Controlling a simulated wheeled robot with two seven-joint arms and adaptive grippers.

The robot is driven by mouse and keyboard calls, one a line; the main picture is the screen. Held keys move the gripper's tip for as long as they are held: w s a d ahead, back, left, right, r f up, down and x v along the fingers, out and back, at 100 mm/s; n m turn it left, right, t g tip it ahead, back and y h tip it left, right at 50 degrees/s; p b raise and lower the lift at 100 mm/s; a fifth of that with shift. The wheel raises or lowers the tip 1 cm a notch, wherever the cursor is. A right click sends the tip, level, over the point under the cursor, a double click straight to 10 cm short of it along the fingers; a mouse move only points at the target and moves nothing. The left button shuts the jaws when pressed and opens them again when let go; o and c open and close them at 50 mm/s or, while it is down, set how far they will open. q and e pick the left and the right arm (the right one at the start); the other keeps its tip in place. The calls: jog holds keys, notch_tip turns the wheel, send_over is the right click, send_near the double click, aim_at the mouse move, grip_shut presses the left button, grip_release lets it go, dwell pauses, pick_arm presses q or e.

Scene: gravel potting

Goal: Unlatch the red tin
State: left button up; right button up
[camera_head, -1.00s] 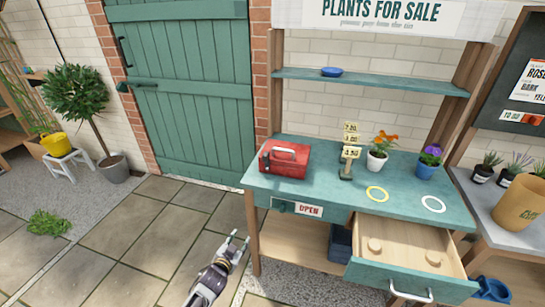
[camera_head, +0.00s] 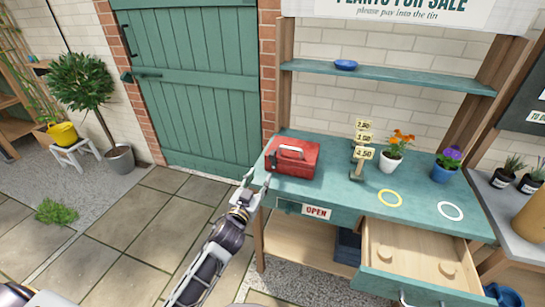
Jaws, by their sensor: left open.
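The red tin (camera_head: 296,161) sits on the left end of the green table (camera_head: 325,194). It is a red box with a pale handle on top; its lid looks shut, and the latch is too small to make out. My left gripper (camera_head: 256,181) is open and empty at the table's left edge, just left of and below the tin in the picture. I cannot tell whether a fingertip touches the tin or the table.
A price sign stand (camera_head: 361,151), an orange-flowered pot (camera_head: 393,157) and a purple-flowered pot (camera_head: 446,166) stand right of the tin. Yellow (camera_head: 390,198) and white (camera_head: 450,211) rings lie in front. A drawer (camera_head: 415,262) hangs open below. A blue dish (camera_head: 346,64) is on the shelf.

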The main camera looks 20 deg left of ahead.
pick_arm(q)
jog(key=shift+s+n, duration=0.1)
jog(key=shift+n, duration=0.8)
pick_arm(e)
jog(key=shift+s, duration=0.9)
